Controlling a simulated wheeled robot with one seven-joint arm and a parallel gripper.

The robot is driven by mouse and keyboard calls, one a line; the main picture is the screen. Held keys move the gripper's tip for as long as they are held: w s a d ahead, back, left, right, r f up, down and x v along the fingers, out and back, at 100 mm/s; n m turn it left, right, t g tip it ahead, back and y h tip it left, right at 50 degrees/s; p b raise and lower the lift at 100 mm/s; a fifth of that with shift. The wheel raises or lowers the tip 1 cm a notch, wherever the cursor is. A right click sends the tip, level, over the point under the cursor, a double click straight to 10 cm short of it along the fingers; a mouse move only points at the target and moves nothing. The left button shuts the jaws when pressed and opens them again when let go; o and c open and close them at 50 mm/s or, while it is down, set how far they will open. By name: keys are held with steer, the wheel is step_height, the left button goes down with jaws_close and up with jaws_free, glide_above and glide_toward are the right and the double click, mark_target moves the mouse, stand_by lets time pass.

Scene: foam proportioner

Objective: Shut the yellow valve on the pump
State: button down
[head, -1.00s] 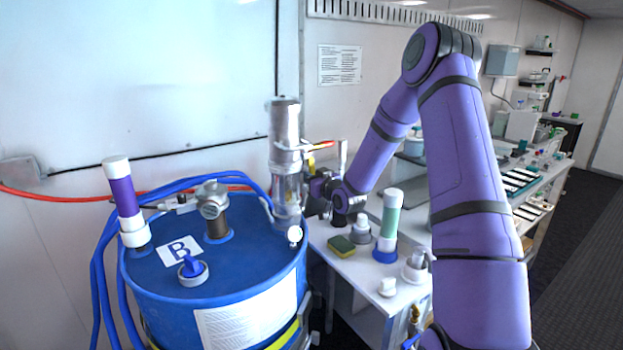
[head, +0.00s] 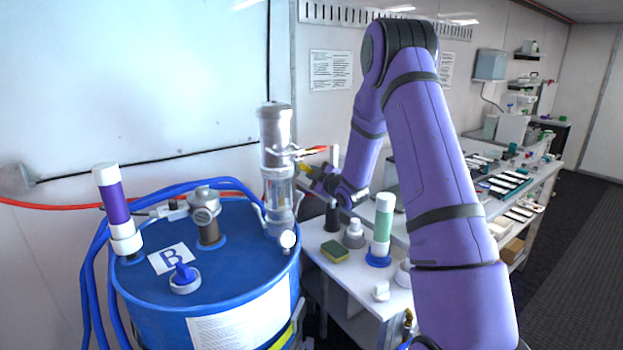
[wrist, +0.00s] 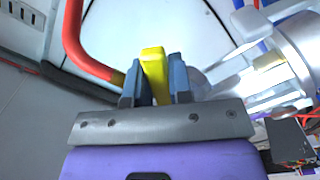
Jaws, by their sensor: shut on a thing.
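The pump (head: 277,185) is a silver and clear upright cylinder on the blue drum (head: 235,265). The yellow valve handle (wrist: 154,72) stands between the two fingers of my gripper (wrist: 155,82) in the wrist view, and the fingers are shut on it. A red hose end with a yellow-brown band lies just left of it there. In the head view my gripper (head: 312,178) is right beside the pump, below a short red and yellow part (head: 312,150). The valve handle itself is hard to make out in that view.
A white bench (head: 360,278) right of the drum carries a green-and-white cylinder (head: 383,225), a sponge (head: 335,250) and small fittings. Blue hoses (head: 95,270) loop around the drum. A purple-and-white cylinder (head: 115,205) stands on the drum's left side.

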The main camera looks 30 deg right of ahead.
steer(key=n, duration=0.1)
steer(key=r+n, duration=0.1)
steer(key=n, duration=0.1)
steer(key=shift+d, duration=0.35)
steer(key=shift+d+r+n, duration=0.15)
steer(key=shift+r+n, duration=0.35)
steer(key=shift+n, duration=0.6)
steer(key=shift+d+r+n, duration=0.1)
steer(key=shift+r+n, duration=0.35)
steer(key=shift+n, duration=0.65)
steer(key=c, duration=1.3)
jaws_free()
steer(key=shift+r, duration=0.1)
steer(key=s, duration=1.1)
steer(key=shift+d, duration=0.15)
steer(key=shift+w, duration=0.1)
